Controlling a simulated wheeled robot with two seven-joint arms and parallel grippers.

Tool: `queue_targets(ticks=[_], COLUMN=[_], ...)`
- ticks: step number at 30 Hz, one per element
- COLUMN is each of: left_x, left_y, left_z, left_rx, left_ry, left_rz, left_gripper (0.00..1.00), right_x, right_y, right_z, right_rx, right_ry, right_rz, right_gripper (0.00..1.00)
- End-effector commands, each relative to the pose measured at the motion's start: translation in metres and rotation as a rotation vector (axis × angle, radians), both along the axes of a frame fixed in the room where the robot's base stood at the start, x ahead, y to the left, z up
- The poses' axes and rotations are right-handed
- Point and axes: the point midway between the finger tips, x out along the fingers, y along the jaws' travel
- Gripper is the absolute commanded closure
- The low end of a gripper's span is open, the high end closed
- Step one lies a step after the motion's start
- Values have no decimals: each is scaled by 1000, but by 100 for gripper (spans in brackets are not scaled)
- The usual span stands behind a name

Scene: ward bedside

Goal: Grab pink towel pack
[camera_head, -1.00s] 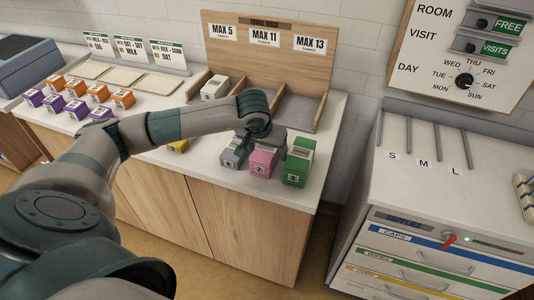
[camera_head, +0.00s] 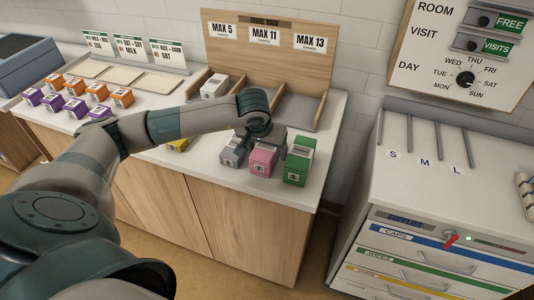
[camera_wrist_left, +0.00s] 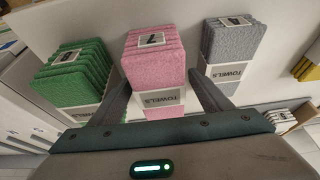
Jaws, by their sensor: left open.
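The pink towel pack (camera_head: 262,160) stands on the white counter between a grey towel pack (camera_head: 234,151) and a green towel pack (camera_head: 297,165). In the left wrist view the pink pack (camera_wrist_left: 155,70), with a white label band reading TOWELS and a 7, lies between the spread fingers of my left gripper (camera_wrist_left: 160,95). The fingers are open, one on each side, with no clear grip on it. In the head view my left gripper (camera_head: 272,138) is above and behind the pink pack, its fingers mostly hidden. My right gripper is not in view.
The green (camera_wrist_left: 75,75) and grey (camera_wrist_left: 232,55) packs stand close on either side of the pink one. A wooden towel rack (camera_head: 265,60) with dividers is behind, holding a white pack (camera_head: 215,87). A yellow pack (camera_head: 178,145) is partly hidden by my arm.

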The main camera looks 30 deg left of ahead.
Motion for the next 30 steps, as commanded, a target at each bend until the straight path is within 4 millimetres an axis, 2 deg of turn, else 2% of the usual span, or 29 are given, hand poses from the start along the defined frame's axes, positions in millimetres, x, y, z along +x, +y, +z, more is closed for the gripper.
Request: queue_targets(ticks=[18, 19, 25, 30], left_x=[0, 0, 0, 0], left_y=[0, 0, 0, 0], left_z=[-1, -1, -1, -1], left_rx=[0, 0, 0, 0], left_ry=[0, 0, 0, -1], left_rz=[0, 0, 0, 0], left_gripper=[28, 31, 78, 78], right_x=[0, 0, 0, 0], right_y=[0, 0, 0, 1], right_z=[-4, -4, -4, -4], right_rx=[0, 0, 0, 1], right_ry=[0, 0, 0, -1], right_rz=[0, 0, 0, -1], right_gripper=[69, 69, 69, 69])
